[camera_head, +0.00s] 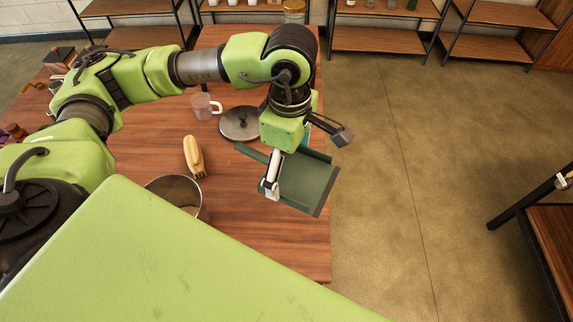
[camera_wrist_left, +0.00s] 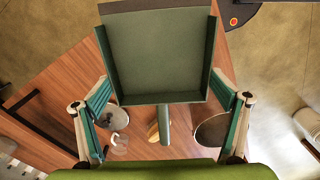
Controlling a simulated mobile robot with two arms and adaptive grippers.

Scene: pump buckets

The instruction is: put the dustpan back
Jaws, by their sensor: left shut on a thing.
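The dark green dustpan (camera_head: 308,182) is held in my left gripper (camera_head: 272,180) above the right edge of the wooden table (camera_head: 265,245). Its flat pan reaches out past the edge over the floor. In the left wrist view the dustpan (camera_wrist_left: 160,52) fills the upper middle, with its short handle pointing toward the gripper. The left fingers (camera_wrist_left: 163,115) stand on both sides of it, widely spaced, and are shut on it. Exact contact points are hard to see. My right gripper is not in view.
Wooden shelves (camera_head: 380,40) stand at the back. The floor (camera_head: 400,180) right of the table is clear.

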